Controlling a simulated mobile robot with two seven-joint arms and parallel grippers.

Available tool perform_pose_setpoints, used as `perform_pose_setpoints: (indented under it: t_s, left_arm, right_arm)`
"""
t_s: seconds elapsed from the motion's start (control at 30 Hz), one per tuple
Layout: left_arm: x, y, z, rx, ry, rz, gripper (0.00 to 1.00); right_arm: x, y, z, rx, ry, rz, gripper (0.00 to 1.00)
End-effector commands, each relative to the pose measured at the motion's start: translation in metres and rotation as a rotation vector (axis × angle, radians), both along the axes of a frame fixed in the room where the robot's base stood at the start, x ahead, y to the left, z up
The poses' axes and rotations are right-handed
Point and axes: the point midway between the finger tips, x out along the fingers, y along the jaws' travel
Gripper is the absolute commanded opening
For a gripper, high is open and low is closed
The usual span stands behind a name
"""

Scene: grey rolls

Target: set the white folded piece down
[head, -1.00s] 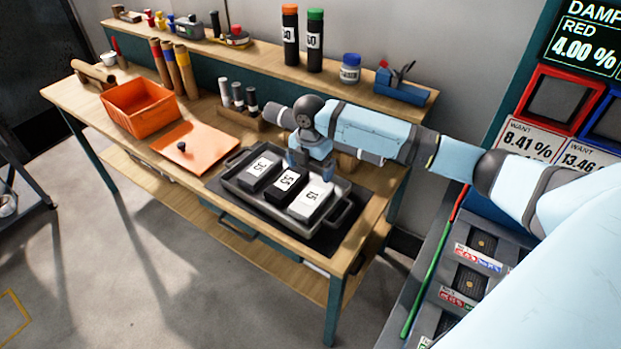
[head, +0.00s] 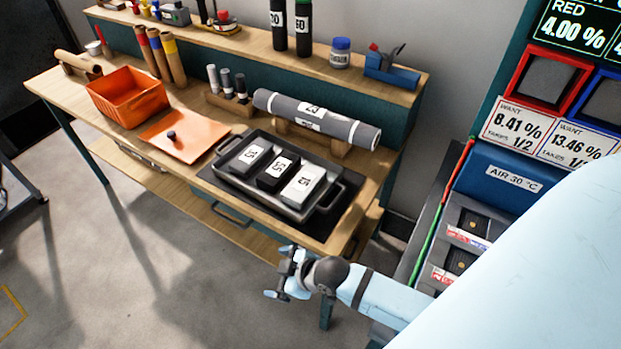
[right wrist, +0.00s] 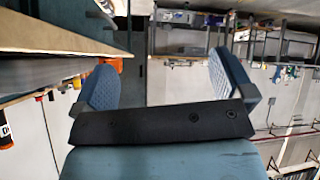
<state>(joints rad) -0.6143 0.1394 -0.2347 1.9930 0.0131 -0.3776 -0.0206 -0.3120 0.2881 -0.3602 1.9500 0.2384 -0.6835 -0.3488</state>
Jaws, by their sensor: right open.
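The white folded piece (head: 303,187), labelled with a number, lies in the right end of the grey tray (head: 237,187) on the bench. Beside it in the tray lie a black piece (head: 278,170) and a grey piece (head: 251,155). My right gripper (head: 273,277) is in front of the bench, below its front edge and apart from the tray. It is open; in the right wrist view its two fingers (right wrist: 165,85) stand wide apart with nothing between them. My left gripper is not in view.
A grey roll (head: 315,118) rests on wooden supports behind the tray. An orange bin (head: 128,97) and a flat orange lid (head: 185,137) are to the left. The dark mat (head: 330,222) borders the tray. Floor in front of the bench is clear.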

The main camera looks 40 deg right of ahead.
Motion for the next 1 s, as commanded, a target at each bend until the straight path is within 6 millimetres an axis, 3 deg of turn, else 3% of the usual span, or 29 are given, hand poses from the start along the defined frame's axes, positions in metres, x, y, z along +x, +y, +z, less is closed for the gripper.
perform_pose_setpoints:
  t_s: [0.03,0.1,0.3,0.43,0.77,0.87,1.0]
  left_arm:
    - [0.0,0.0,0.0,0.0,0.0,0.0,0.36]
    - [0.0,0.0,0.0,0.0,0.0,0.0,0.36]
    - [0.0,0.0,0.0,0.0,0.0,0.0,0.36]
    - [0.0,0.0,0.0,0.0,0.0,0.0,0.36]
    - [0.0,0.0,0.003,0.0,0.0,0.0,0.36]
    - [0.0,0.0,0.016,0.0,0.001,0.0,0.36]
    - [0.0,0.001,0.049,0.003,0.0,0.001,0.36]
  right_arm:
    - [-0.02,-0.001,-0.007,0.051,0.005,-0.075,0.99]
    - [-0.04,-0.006,-0.012,0.109,-0.002,-0.167,0.99]
    - [-0.079,-0.018,-0.019,0.208,-0.02,-0.33,0.99]
    - [-0.088,-0.021,-0.019,0.231,-0.027,-0.366,0.99]
    - [-0.088,-0.022,-0.016,0.232,-0.028,-0.367,0.99]
    - [-0.088,-0.022,-0.003,0.232,-0.028,-0.367,0.99]
    - [-0.088,-0.023,0.03,0.23,-0.029,-0.369,0.99]
